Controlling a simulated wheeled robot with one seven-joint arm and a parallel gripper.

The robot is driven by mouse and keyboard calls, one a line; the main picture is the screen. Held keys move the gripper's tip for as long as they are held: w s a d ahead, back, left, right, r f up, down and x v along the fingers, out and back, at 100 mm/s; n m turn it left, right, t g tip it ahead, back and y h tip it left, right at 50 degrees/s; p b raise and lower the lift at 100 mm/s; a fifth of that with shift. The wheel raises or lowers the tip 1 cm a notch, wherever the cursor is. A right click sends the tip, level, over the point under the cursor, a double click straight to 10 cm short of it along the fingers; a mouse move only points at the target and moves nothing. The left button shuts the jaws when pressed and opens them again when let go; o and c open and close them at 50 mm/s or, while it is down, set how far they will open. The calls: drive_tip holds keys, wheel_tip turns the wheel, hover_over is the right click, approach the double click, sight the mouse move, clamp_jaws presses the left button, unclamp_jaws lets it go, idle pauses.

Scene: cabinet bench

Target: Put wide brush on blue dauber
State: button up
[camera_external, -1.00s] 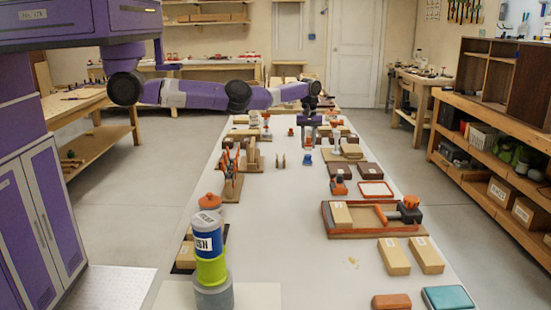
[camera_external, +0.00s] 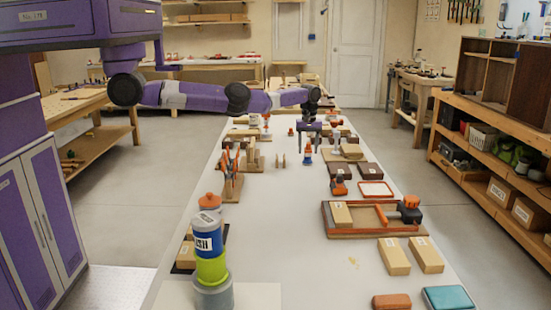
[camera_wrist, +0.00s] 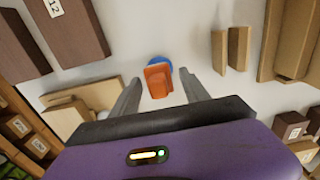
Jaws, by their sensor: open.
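The blue dauber (camera_external: 308,158) stands on the middle of the long white bench. In the wrist view only a blue rounded edge of the dauber (camera_wrist: 159,61) shows past an orange block-like piece (camera_wrist: 160,80), which I take to be the wide brush. In the external view an orange part sits directly above the blue, so the brush seems to rest on the dauber. My gripper (camera_external: 310,132) is just above them. In the wrist view its two fingers stand apart on either side of the orange piece, with gaps. The underside contact is hidden.
Dark boxes (camera_external: 369,171) and a wooden block (camera_external: 347,152) lie to the right.

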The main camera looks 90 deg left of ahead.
wheel_tip(320, 180, up, 12)
drive_tip(key=shift+r+p, duration=0.2)
drive_tip(key=shift+p, duration=0.1)
idle(0.3)
